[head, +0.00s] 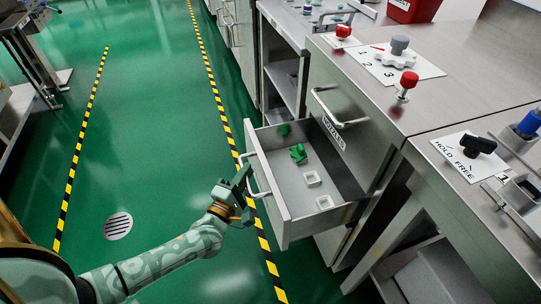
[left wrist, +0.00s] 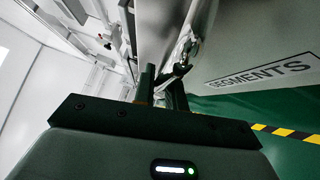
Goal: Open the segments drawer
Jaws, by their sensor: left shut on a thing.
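The segments drawer (head: 287,212) stands pulled out from the steel cabinet in the head view. Green pieces (head: 298,153) and small white square pieces (head: 312,179) lie in it. Its front, labelled SEGMENTS (left wrist: 262,70), shows in the left wrist view. My left gripper (head: 246,186) is at the drawer's front, shut on the drawer handle (head: 256,168); the handle also shows in the left wrist view (left wrist: 187,50) by the fingers, which partly hide it. My right gripper is in neither view.
A closed drawer with its own handle (head: 340,108) is above the open one. Red knobs (head: 408,82) and a black lever (head: 477,145) are on the steel worktops. Green floor (head: 150,130) with striped tape lies clear to the left.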

